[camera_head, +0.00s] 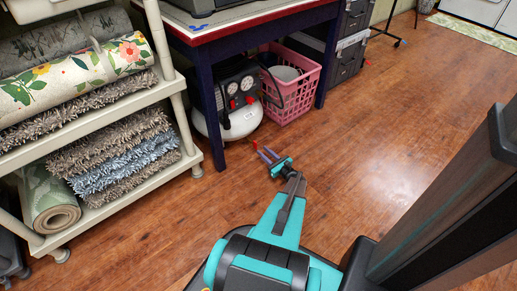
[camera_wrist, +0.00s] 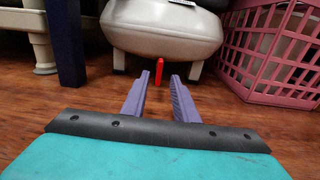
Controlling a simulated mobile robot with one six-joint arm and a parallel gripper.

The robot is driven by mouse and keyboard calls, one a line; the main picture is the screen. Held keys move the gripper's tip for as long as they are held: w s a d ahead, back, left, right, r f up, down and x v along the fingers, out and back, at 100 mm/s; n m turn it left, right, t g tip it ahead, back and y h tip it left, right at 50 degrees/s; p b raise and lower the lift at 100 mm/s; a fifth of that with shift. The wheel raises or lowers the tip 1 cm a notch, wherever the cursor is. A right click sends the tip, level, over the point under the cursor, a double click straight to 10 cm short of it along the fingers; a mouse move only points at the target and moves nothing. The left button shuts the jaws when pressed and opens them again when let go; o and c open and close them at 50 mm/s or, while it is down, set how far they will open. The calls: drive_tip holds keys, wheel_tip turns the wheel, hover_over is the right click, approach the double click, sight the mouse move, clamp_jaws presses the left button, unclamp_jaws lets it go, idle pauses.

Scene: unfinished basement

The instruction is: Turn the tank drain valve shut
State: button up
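The compressor's pale tank (camera_head: 243,124) stands on the floor under the table; its underside fills the top of the wrist view (camera_wrist: 165,32). The drain valve shows as a small red handle (camera_wrist: 159,70), hanging upright below the tank. It is a red speck in the head view (camera_head: 255,144). My gripper (camera_head: 263,153) is low over the floor in front of the tank, its two purple fingers apart with nothing held. In the wrist view the handle lies in line with the gap between the fingertips (camera_wrist: 160,78). I cannot tell whether it touches either finger.
A pink basket (camera_head: 293,88) stands right of the tank. A dark blue table leg (camera_head: 212,115) is close on the left, beside a pale shelf (camera_head: 105,150) of rolled rugs. The wooden floor (camera_head: 385,115) is open to the right.

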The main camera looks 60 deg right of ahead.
sight(254, 144)
drive_tip(key=shift+b+x, duration=0.75)
drive_tip(key=shift+x, duration=2.05)
clamp_jaws()
drive_tip(key=shift+s+d, duration=0.15)
drive_tip(key=shift+d, duration=0.15)
drive_tip(key=shift+a, duration=0.15)
